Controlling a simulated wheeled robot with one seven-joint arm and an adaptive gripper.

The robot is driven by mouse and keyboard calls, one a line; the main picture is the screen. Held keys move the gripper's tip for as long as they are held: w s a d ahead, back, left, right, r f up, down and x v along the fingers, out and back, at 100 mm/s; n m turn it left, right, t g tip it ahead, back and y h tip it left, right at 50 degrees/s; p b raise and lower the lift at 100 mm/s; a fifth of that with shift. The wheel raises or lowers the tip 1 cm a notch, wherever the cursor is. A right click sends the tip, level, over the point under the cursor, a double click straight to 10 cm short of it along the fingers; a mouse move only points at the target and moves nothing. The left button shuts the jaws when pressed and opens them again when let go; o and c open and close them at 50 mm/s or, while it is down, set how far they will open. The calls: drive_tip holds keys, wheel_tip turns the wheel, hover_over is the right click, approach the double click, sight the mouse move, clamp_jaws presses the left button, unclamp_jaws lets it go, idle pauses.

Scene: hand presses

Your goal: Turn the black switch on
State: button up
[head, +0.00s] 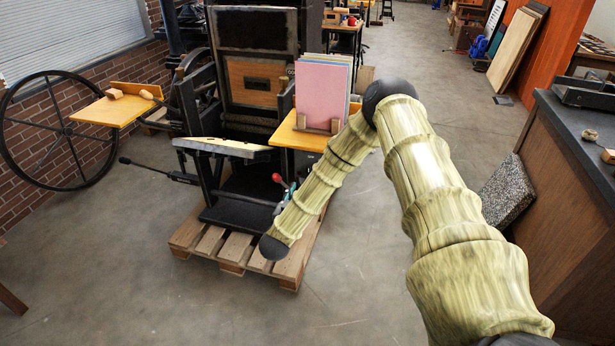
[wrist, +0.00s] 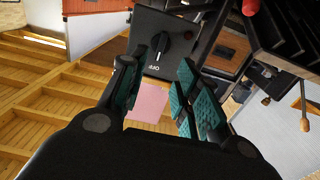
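The black switch (wrist: 163,43) is a dark rotary knob on a dark square panel (wrist: 196,35), at the top middle of the wrist view. Small white lettering sits below the knob; it is too small to read surely. My gripper (wrist: 170,62) has its teal-padded fingers spread, with nothing held. In the wrist view the fingertips appear on either side of the knob's lower part; I cannot tell whether they touch it. In the head view my gripper (head: 283,190) is small and partly behind my arm, low beside the press. The switch is not discernible there.
A black hand press (head: 255,60) stands on a wooden pallet (head: 236,258). A red-tipped lever (head: 277,178) is close to my gripper. Pink sheets (head: 323,92) stand on an orange side shelf (head: 296,136) above.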

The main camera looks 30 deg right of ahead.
drive_tip(key=p+x, duration=0.3)
drive_tip(key=x, duration=0.7)
drive_tip(key=shift+w+d, duration=0.15)
drive_tip(key=shift+w, duration=0.1)
clamp_jaws()
